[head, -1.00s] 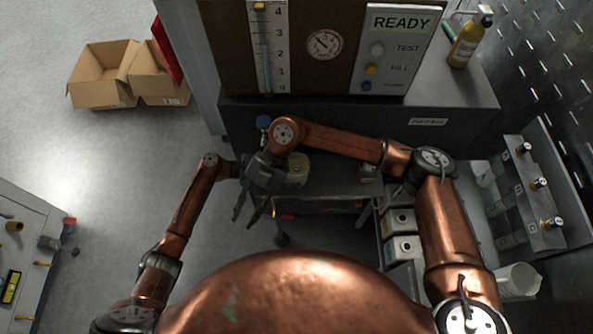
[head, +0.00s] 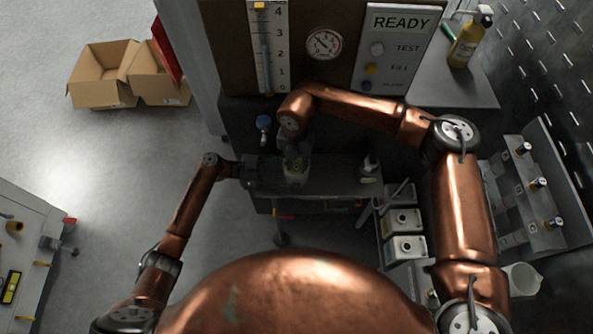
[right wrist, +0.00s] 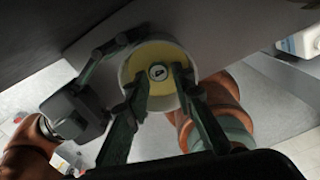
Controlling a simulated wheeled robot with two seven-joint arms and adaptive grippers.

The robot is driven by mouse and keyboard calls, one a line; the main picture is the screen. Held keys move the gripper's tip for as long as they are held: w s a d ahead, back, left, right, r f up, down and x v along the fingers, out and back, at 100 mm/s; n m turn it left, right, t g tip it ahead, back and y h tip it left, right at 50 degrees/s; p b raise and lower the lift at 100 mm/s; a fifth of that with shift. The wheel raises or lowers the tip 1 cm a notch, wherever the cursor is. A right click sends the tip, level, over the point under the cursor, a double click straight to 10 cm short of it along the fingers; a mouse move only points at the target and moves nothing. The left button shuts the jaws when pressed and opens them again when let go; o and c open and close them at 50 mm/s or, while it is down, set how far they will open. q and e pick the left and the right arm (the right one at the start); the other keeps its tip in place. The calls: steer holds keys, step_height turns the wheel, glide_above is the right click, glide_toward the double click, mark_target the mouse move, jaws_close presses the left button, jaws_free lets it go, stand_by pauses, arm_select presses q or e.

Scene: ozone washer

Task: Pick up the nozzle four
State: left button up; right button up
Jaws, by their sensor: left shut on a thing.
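My left gripper (head: 262,174) is shut on a pale cup (head: 297,178) with a yellow inside, at the small cart below the machine. In the right wrist view the cup (right wrist: 128,70) shows from above, with the left gripper (right wrist: 92,112) at its left side. A small round metallic piece (right wrist: 158,72) sits at the middle of the yellow area; I cannot tell if it is nozzle four. My right gripper (right wrist: 160,80) points into the cup, fingers apart on either side of this piece. In the head view the right wrist hides much of this gripper.
The machine with the READY panel (head: 400,22) stands just behind. Grey-white canisters (head: 404,221) stand right of the cart. Cardboard boxes (head: 103,75) lie far left. A side bench (head: 35,225) is at left.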

mark_target(297, 167)
steer(key=shift+w+f, duration=0.15)
steer(key=shift+f, duration=1.2)
steer(key=shift+w+f, duration=0.15)
steer(key=shift+f, duration=1.2)
steer(key=shift+c, duration=0.7)
jaws_close()
